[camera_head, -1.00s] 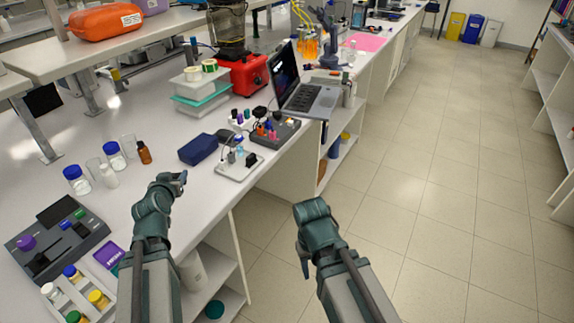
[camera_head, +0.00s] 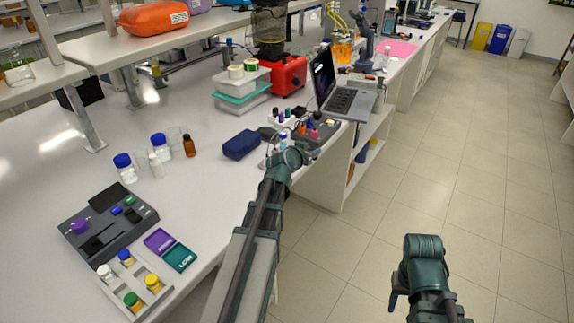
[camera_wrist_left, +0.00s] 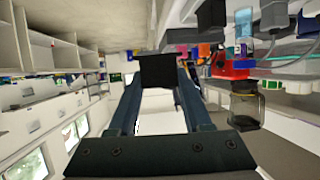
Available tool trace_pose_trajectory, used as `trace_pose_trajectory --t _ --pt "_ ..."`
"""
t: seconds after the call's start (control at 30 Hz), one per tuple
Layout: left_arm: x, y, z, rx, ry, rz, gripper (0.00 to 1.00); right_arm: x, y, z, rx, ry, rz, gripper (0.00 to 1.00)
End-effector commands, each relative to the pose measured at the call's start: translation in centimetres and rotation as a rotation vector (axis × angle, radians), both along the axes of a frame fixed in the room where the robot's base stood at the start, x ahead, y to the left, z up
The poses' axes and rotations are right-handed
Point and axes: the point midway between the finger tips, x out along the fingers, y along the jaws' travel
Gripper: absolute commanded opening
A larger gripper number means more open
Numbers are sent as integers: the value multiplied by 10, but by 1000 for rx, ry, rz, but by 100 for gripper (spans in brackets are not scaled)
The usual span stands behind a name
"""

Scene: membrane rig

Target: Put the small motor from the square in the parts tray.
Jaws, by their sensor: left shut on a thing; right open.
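My left gripper (camera_head: 308,156) is over the bench's front edge, in front of the grey block with coloured knobs. In the left wrist view its fingers are shut on a small black block (camera_wrist_left: 158,70). Its shape fits the small motor, but no markings show. A purple square (camera_head: 158,241) and a teal square (camera_head: 180,257) lie on the near bench with nothing on them. The white tray with small parts (camera_head: 266,163) is mostly hidden behind my left gripper. My right gripper (camera_head: 395,298) is open and empty over the floor, right of the bench.
A navy case (camera_head: 241,145) lies just left of the left gripper. The grey block (camera_head: 326,129) and a laptop (camera_head: 345,100) stand behind it. Bottles (camera_head: 124,167), a grey device (camera_head: 107,222) and a vial rack (camera_head: 150,297) are on the left.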

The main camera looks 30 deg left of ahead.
Motion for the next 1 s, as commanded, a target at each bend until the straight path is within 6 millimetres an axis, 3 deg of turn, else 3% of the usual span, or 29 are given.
trace_pose_trajectory --t 0.03,0.2,0.4,0.57,1.0 --pt "34 4 -6 -1 0 -26 0 0 0 -6 0 0 0 50" --pt "90 2 -11 -1 -5 -100 0 0 0 -12 0 0 0 50" --pt "112 -1 -12 0 -11 -136 0 0 0 -14 0 0 0 50" --pt "105 1 -12 0 -11 -137 0 0 0 -14 0 0 0 50" --pt "14 52 -22 -1 -11 -133 0 0 0 -25 0 0 0 50"
